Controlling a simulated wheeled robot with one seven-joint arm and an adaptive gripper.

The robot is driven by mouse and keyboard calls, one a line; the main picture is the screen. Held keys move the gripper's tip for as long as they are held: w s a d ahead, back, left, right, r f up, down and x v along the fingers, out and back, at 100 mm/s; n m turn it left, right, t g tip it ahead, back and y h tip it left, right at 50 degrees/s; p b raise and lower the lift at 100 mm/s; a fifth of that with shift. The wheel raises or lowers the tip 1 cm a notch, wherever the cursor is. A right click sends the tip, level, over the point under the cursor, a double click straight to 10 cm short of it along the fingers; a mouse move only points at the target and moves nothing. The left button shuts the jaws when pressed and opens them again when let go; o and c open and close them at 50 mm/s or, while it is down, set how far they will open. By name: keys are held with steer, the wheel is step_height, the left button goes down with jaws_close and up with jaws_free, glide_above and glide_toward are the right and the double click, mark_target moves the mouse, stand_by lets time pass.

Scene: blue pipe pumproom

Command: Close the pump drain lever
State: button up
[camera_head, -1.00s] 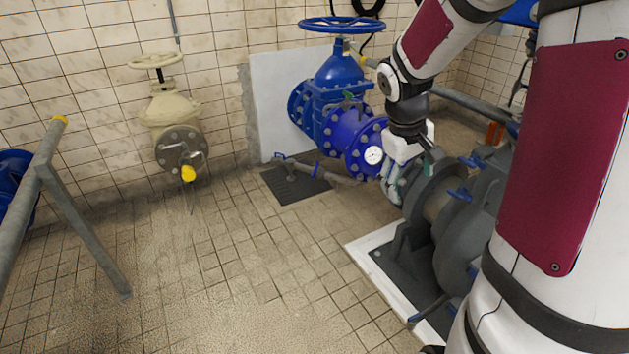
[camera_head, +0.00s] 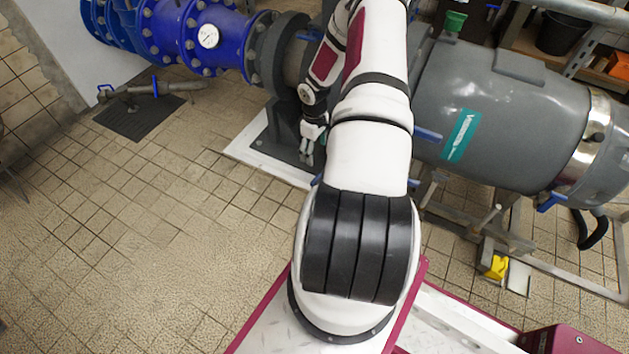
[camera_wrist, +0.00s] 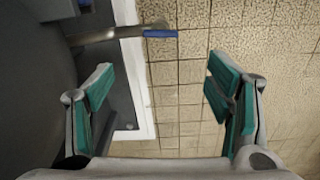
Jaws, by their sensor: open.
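A small drain pipe (camera_wrist: 97,35) with a blue lever handle (camera_wrist: 160,33) shows at the top of the wrist view, reaching past the white plinth edge over the floor. In the head view, a bit of blue (camera_head: 316,180) beside my arm below the pump may be this lever; my arm mostly hides it. My gripper (camera_head: 307,150) hangs low beside the pump's dark base. In the wrist view my gripper (camera_wrist: 160,78) is open, its green-padded fingers wide apart with nothing between them. The handle lies ahead of the fingertips, apart from them.
The large grey pump (camera_head: 500,110) stands right of my arm, with blue piping (camera_head: 165,35) at upper left. Another pipe with blue handles (camera_head: 150,88) stands over a dark floor grate (camera_head: 138,118). A yellow item (camera_head: 496,267) lies at lower right. Tiled floor at left is clear.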

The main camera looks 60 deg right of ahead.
step_height(320, 180, down, 15)
steer(key=b, duration=0.5)
steer(key=shift+s, duration=0.15)
steer(key=c, duration=1.2)
